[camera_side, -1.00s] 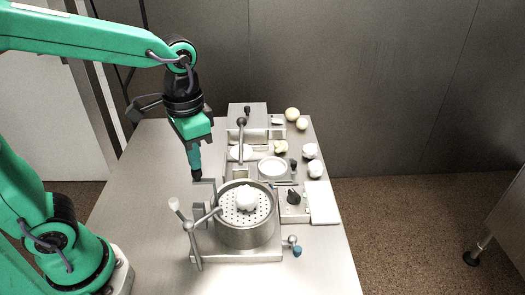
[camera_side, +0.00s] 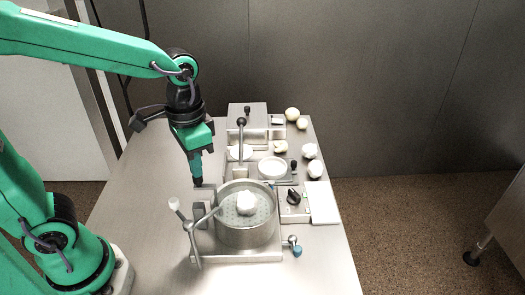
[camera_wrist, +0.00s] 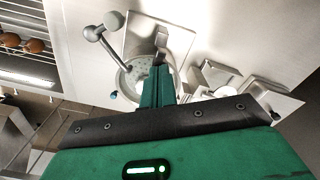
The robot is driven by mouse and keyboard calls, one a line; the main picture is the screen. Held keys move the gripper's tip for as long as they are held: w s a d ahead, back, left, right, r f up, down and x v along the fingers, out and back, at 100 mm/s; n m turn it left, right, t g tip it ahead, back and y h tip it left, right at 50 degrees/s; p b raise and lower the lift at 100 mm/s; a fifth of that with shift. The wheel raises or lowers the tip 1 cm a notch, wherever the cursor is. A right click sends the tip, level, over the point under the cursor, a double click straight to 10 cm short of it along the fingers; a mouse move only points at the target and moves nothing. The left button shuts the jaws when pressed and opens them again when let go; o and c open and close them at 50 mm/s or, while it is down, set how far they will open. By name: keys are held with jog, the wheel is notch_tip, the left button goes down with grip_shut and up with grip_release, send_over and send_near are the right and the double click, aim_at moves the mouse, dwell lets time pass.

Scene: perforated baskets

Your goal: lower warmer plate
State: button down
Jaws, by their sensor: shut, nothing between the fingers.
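A round metal pot (camera_side: 247,232) stands on a square base and holds a perforated warmer plate (camera_side: 235,212). The plate sits below the pot's rim and looks bluish, with a white round piece (camera_side: 246,202) on it. A grey upright block with a tab (camera_side: 202,211) stands at the pot's left rear side. My gripper (camera_side: 197,184) is shut and points down at the top of this block; I cannot tell if it touches. In the wrist view the closed fingers (camera_wrist: 158,62) reach over the pot (camera_wrist: 126,84) and hide part of it.
A valve with a blue knob (camera_side: 297,251) is at the right. A black dial (camera_side: 293,197), a white dish (camera_side: 273,168) and several pale round pieces (camera_side: 310,151) lie behind. The table's left side is clear.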

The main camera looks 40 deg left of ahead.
jog(key=shift+f, duration=1.9)
jog(key=shift+r, duration=4.55)
jog(key=shift+a, duration=0.1)
jog(key=s+a+n+t, duration=0.3)
jog(key=s+a+t, duration=0.1)
jog(key=a+t, duration=0.1)
jog(key=shift+s+a+f+t, duration=0.2)
jog(key=shift+s+a+t, duration=0.15)
jog(key=shift+a, duration=0.35)
